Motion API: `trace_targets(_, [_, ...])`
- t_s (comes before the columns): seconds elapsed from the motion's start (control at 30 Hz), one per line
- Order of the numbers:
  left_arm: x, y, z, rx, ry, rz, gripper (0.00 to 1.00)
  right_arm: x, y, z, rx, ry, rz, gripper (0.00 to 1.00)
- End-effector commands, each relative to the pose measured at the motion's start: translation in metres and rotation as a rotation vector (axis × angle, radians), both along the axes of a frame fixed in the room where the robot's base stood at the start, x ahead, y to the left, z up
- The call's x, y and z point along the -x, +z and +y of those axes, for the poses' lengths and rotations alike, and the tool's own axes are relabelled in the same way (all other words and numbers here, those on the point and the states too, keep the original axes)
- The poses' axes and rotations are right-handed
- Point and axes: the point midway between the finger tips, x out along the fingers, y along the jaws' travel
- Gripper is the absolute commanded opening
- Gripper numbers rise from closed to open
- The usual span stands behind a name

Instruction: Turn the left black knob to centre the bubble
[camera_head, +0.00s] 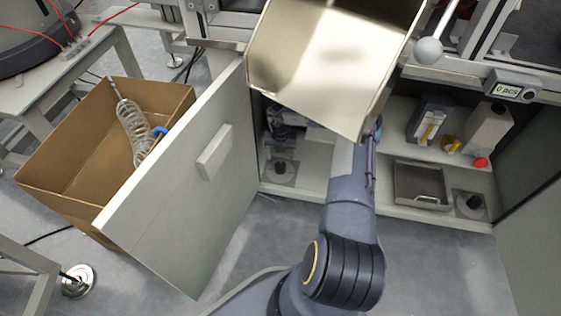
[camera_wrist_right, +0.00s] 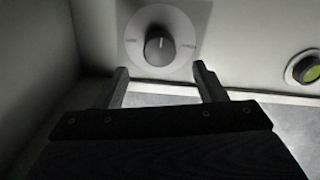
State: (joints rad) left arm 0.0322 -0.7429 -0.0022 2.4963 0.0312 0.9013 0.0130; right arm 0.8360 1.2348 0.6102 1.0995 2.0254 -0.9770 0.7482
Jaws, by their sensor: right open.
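In the right wrist view, a black knob (camera_wrist_right: 159,46) sits on a round white dial with small print on both sides, its light pointer mark facing up. My right gripper (camera_wrist_right: 160,68) is open, its fingertips just short of the knob and to either side, not touching it. A round vial with a yellow-green face (camera_wrist_right: 308,69) is at the right edge; its bubble cannot be made out. In the head view the left black knob (camera_head: 280,168) and another black knob (camera_head: 474,202) sit on grey plates in the cabinet. My left gripper is out of view.
An open cabinet door (camera_head: 177,184) stands left of my right arm. A shiny metal chute (camera_head: 325,50) hangs above. A cardboard box (camera_head: 62,160) stands left of the door. A metal tray with a handle (camera_head: 420,184) lies in the cabinet. A wall (camera_wrist_right: 36,50) is close left of the gripper.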

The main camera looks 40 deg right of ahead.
Motion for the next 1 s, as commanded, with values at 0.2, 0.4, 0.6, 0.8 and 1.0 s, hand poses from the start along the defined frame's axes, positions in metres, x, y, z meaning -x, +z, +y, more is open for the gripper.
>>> trace_targets(0.2, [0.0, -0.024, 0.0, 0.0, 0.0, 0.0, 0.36, 0.0, -0.041, 0.0, 0.0, 0.001, 0.0, 0.65])
trace_targets(0.4, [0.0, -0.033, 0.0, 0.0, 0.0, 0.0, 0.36, 0.0, -0.061, 0.0, 0.001, 0.001, -0.001, 0.65])
trace_targets(0.6, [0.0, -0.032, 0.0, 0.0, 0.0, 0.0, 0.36, 0.0, -0.06, 0.0, 0.001, 0.001, -0.001, 0.65])
trace_targets(0.8, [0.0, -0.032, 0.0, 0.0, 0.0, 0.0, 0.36, 0.0, -0.06, 0.0, 0.001, 0.001, -0.001, 0.45])
trace_targets(1.0, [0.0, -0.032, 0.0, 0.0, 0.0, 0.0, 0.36, 0.0, -0.06, 0.0, 0.001, 0.001, -0.001, 0.2])
